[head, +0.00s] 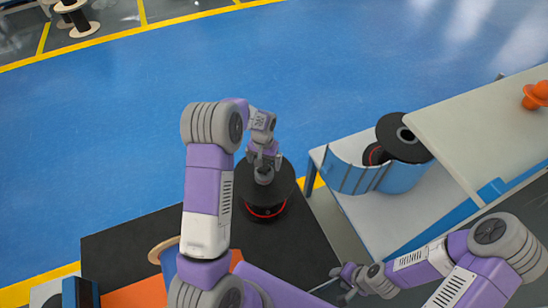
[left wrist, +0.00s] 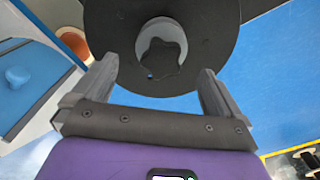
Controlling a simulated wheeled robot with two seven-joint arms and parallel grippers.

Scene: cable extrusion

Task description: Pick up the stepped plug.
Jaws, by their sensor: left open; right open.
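A grey plug with a dark lobed part (left wrist: 160,50) stands at the centre of a black spool's round flange (left wrist: 205,40); I take it for the stepped plug. In the head view the spool (head: 283,186) stands on the dark table, its lower part ringed in red, with the plug (head: 264,178) partly hidden under my left gripper (head: 264,160). In the left wrist view the open fingers of that gripper (left wrist: 157,66) stand left and right of the plug, apart from it. My right gripper (head: 345,284) is open and empty at the lower middle.
A dark table (head: 120,245) carries the spool. To the right, a bench holds a blue curved bin (head: 360,178) and more black spools (head: 400,140). An orange stepped piece (head: 537,95) sits on the pale upper shelf (head: 470,115). The blue floor beyond is open.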

